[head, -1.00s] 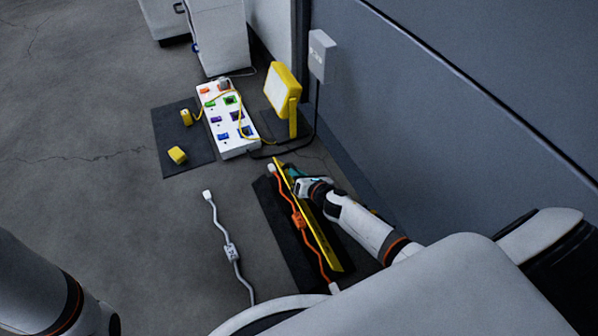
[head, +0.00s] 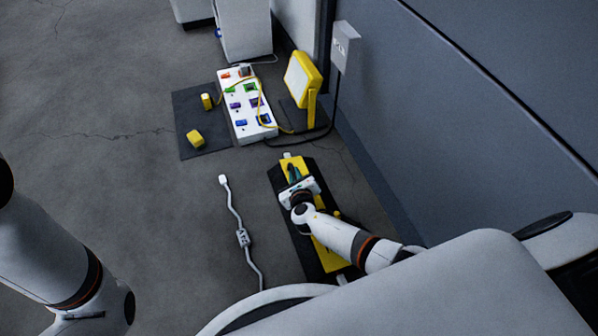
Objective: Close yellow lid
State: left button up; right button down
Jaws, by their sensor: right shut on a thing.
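The yellow lid (head: 330,259) lies over the long black case (head: 304,251) on the floor, near the middle of the head view. It looks flat or nearly flat; I cannot tell whether it is fully down. My right gripper (head: 294,177) is over the far part of the lid, with teal fingertips on it. It is shut on the lid, though the grip itself is partly hidden by the hand. My right wrist and forearm cover the middle of the lid. My left arm shows at the left edge, but its gripper is out of view.
A white and grey cable (head: 242,237) lies left of the case. Beyond it are a white socket panel (head: 248,106), a dark mat (head: 186,105) with yellow blocks (head: 195,138), and a yellow work lamp (head: 303,80). A grey wall (head: 440,120) bounds the right side.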

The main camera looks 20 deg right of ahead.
jog(key=shift+a+f+n+h, duration=0.25)
jog(key=shift+f+n+h, duration=0.15)
jog(key=shift+f+n, duration=0.2)
jog(key=c, duration=1.5)
grip_release()
jog(key=shift+o, duration=0.2)
